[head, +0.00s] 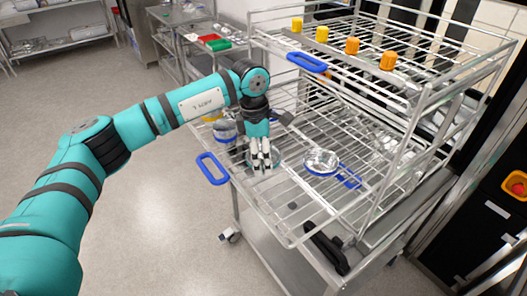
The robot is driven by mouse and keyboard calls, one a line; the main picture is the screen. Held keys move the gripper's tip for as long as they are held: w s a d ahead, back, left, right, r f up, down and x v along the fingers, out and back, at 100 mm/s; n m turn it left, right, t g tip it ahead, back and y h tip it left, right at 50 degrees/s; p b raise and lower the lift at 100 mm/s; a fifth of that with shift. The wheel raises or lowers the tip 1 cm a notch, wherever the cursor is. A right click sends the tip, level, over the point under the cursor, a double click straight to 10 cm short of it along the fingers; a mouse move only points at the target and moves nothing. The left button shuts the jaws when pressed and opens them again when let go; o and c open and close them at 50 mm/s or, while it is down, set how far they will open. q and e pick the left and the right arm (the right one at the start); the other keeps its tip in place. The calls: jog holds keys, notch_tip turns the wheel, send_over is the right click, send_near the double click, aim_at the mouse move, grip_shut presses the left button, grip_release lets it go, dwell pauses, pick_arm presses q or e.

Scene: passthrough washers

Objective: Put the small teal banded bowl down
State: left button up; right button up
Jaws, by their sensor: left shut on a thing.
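My left gripper (262,163) reaches down over the front left part of the wire rack (300,205). Its fingers are shut on the small teal banded bowl (276,161), of which only a little rim shows around the fingertips. The bowl is low at the rack wires; whether it touches them I cannot tell. My right gripper is not in view.
A blue-banded container (225,130) is close on the left, behind a blue handle (212,168). Upper rack rails with orange knobs (352,46) rise behind.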

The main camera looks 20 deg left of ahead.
pick_arm(q)
jog(key=shift+f, duration=0.1)
jog(key=o, duration=1.2)
jog(key=shift+c, duration=0.2)
jog(key=shift+r, duration=0.55)
notch_tip(320, 180, up, 11)
jog(key=a+b, duration=0.1)
jog(key=b, duration=0.2)
jog(key=shift+s+a, duration=0.2)
jog(key=shift+s, duration=0.05)
